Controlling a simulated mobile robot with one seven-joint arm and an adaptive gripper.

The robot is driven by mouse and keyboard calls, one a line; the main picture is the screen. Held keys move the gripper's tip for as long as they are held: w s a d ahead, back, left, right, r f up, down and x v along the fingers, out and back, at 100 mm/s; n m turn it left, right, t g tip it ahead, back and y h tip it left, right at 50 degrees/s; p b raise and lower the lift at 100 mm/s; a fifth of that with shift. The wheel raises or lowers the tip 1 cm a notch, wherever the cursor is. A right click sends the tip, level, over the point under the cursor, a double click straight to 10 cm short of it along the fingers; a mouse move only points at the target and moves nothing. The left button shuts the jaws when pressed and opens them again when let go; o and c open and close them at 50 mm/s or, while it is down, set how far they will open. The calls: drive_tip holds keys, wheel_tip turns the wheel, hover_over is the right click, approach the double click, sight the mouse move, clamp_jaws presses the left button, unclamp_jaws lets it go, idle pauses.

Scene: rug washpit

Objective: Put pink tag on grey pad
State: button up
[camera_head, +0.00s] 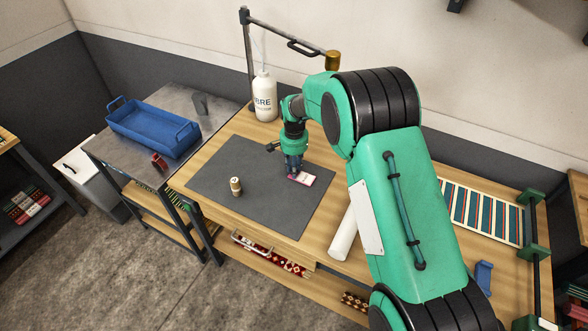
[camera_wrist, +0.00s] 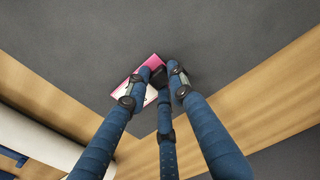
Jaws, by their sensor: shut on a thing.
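The pink tag (camera_head: 302,178), pink with a white part, is at my gripper (camera_head: 293,172), over the right part of the dark grey pad (camera_head: 265,208). In the wrist view, the blue fingers of my gripper (camera_wrist: 160,78) close together on the tag (camera_wrist: 131,83). The fingers hide part of the tag. The grey pad (camera_wrist: 150,28) fills the top of that view, and the tag is near one of its corners. I cannot tell whether the tag touches the pad or is held just above it.
A small tan bottle (camera_head: 235,186) stands on the pad's left part. A white bottle (camera_head: 264,96) stands behind the pad. A white roll (camera_head: 343,235) lies to the right. A blue tray (camera_head: 152,128) sits on the metal table at left. The pad's middle is clear.

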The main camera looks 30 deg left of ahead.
drive_tip(key=shift+f, duration=0.1)
drive_tip(key=o, duration=0.8)
wheel_tip(320, 180, up, 12)
drive_tip(key=p, duration=0.1)
drive_tip(key=shift+p, duration=0.4)
idle(0.4)
drive_tip(key=shift+r, duration=0.2)
